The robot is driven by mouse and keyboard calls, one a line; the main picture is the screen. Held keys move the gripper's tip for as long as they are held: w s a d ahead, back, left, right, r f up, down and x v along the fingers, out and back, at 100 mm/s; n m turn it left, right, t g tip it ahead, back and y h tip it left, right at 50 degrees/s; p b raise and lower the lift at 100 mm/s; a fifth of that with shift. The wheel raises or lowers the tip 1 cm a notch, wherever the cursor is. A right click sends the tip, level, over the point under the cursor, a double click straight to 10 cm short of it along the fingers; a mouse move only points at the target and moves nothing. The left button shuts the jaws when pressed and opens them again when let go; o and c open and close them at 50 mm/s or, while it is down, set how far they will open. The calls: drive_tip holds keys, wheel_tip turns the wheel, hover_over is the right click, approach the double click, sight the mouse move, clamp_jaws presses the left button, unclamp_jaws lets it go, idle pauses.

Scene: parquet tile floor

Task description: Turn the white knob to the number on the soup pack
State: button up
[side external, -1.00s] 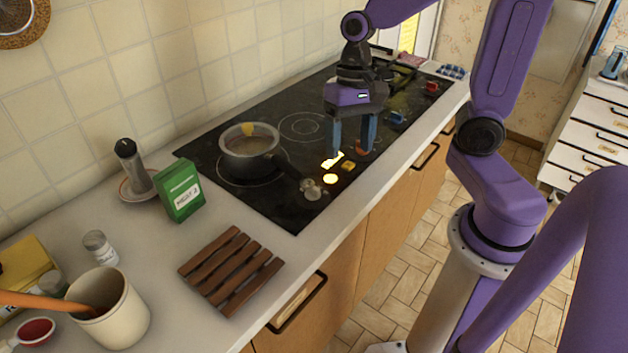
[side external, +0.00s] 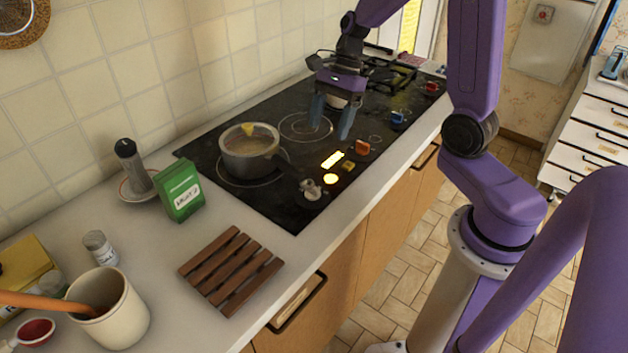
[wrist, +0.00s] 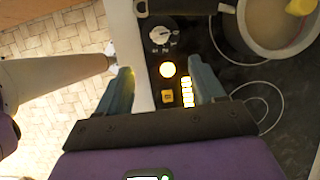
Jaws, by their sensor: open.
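The white knob (side external: 311,190) is at the stove's near front corner; in the wrist view the white knob (wrist: 162,37) shows at the top, with small markings around it. The soup pack (side external: 180,190) is a green box upright on the counter left of the stove; its white label has writing too small to read surely. My gripper (side external: 330,132) is open and empty above the stove, behind and to the right of the white knob, apart from it. In the wrist view, the open fingers of my gripper (wrist: 160,68) point toward the knob side.
A pot (side external: 250,152) stands on the near burner, its dark handle reaching toward the white knob. A lit display (side external: 332,159) and round yellow light (side external: 330,179) lie beside the knob. Orange (side external: 362,147), blue (side external: 398,117) and red (side external: 432,87) knobs follow. A wooden trivet (side external: 231,270) lies on the counter.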

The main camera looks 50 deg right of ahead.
sight(312, 191)
drive_tip(key=x, duration=1.4)
drive_tip(key=shift+a+f, duration=0.1)
drive_tip(key=shift+f, duration=0.3)
drive_tip(key=shift+c, duration=0.3)
drive_tip(key=c, duration=1)
